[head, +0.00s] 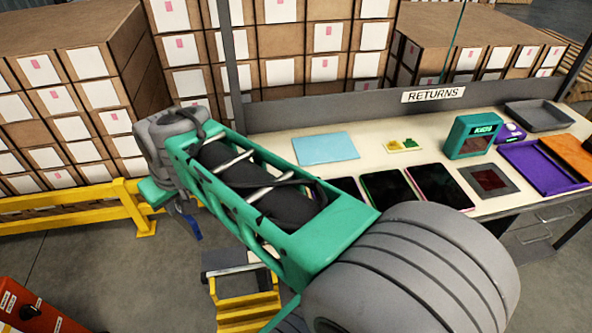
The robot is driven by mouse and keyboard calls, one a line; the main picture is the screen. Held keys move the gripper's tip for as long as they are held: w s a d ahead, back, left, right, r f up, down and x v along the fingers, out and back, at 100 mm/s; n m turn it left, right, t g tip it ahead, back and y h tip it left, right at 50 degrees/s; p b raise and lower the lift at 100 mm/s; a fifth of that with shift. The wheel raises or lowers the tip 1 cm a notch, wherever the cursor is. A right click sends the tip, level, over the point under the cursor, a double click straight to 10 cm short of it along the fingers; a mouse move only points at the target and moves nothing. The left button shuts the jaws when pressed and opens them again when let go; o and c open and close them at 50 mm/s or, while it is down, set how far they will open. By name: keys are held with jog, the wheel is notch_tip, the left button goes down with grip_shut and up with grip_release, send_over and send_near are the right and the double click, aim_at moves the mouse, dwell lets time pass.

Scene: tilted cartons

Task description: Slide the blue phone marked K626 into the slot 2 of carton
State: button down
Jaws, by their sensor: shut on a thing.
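My gripper (181,207) hangs at the far end of my arm, left of the picture's middle, beside the yellow rail. It is small here and partly hidden by my own wrist. It is shut on a narrow blue thing, which looks like the blue phone (192,227), seen nearly edge-on and pointing downward. I cannot read a K626 marking on it. The phone is in the air above the grey floor. No carton with numbered slots can be made out; my arm covers much of the middle.
A yellow rail (75,204) runs in front of stacked brown cartons (85,95) at left. A yellow stepped stand (248,300) with a grey top is low in the middle. The returns bench (395,168) at right holds tablets, a teal device (472,135) and trays. A red-orange box (35,308) stands lower left.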

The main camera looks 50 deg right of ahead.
jog(key=w+d+f+n+y, duration=0.1)
jog(key=w+d+f+n, duration=0.2)
jog(key=d, duration=0.4)
jog(key=w+d+f+n+y, duration=0.1)
jog(key=w+d+f+n, duration=0.1)
jog(key=d+f, duration=0.35)
jog(key=s+d+f+n+g+y+b, duration=0.1)
jog(key=s+d+f+n, duration=0.15)
jog(key=d, duration=0.35)
jog(key=s+d+f+n, duration=0.1)
jog(key=d+f, duration=0.2)
jog(key=d, duration=0.4)
jog(key=s+d+f+n+g+y+b, duration=0.1)
jog(key=s+d+f+n, duration=0.1)
jog(key=d, duration=0.4)
jog(key=shift+w+a+f+b, duration=0.1)
jog(key=shift+w+f+b, duration=0.05)
jog(key=shift+f+b, duration=1.1)
jog(key=shift+w+a+f+b, duration=0.1)
jog(key=shift+f+b, duration=0.85)
jog(key=shift+f, duration=0.5)
jog(key=shift+f, duration=0.3)
jog(key=c, duration=1.3)
grip_release()
jog(key=shift+c, duration=0.2)
